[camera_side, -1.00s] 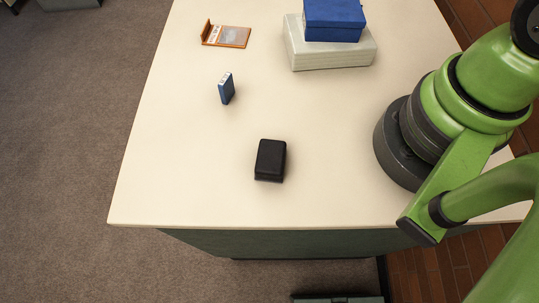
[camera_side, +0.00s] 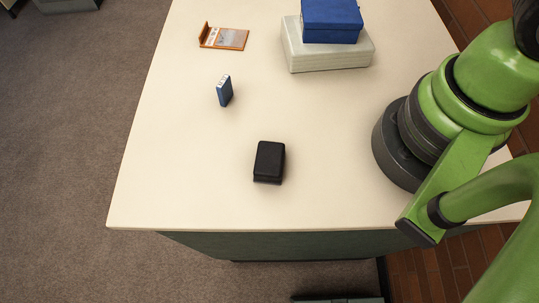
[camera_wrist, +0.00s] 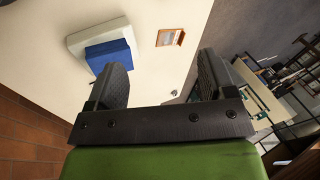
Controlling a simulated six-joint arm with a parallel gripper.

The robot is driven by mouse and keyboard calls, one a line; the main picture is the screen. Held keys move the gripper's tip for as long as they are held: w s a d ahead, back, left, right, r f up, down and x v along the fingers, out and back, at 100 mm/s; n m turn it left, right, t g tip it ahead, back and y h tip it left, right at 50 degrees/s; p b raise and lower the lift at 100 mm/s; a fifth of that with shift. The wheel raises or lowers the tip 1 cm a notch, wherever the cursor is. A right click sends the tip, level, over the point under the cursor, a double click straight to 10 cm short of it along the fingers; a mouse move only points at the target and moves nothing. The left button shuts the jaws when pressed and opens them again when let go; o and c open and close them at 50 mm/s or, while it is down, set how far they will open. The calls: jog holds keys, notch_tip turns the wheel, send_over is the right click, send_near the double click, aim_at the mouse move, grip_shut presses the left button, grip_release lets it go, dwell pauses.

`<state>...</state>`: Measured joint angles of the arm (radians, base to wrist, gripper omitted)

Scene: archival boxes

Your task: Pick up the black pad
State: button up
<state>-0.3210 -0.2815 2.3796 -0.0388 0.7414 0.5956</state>
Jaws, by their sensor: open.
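The black pad (camera_side: 269,161) is a small dark block with rounded corners. It lies flat on the pale tabletop near the front edge in the side view. The wrist view does not show it. My gripper (camera_wrist: 165,80) is in the wrist view, with its two dark fingers wide apart and nothing between them. In the side view my gripper is out of frame, so its distance from the pad cannot be told.
An orange-edged tray (camera_side: 208,37) lies at the back left. A larger blue box (camera_side: 331,19) rests on a pale box (camera_side: 330,57) at the back right. The table (camera_side: 170,190) is bare around the pad.

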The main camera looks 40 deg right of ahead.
jog(key=s+a+f+m+g, duration=0.1)
jog(key=a+f, duration=0.3)
jog(key=f, duration=0.1)
jog(key=s+a+f+m+g+h, duration=0.1)
jog(key=a+f, duration=0.3)
jog(key=f, duration=0.2)
jog(key=a+f+m+g+h, duration=0.1)
jog(key=a+f+g, duration=0.1)
jog(key=a+f, duration=0.3)
jog(key=shift+s+f+m, duration=0.2)
jog(key=shift+s+m, duration=0.2)
send_over(268, 164)
jog(key=f, duration=0.4)
jog(key=shift+s+d+f, duration=0.1)
jog(key=shift+s+d, duration=0.05)
jog(key=shift+d, duration=0.2)
jog(key=shift+a+f, duration=0.2)
jog(key=shift+f, duration=1.4)
jog(key=shift+a+f, duration=0.15)
jog(key=shift+f, duration=1.4)
jog(key=c, duration=1)
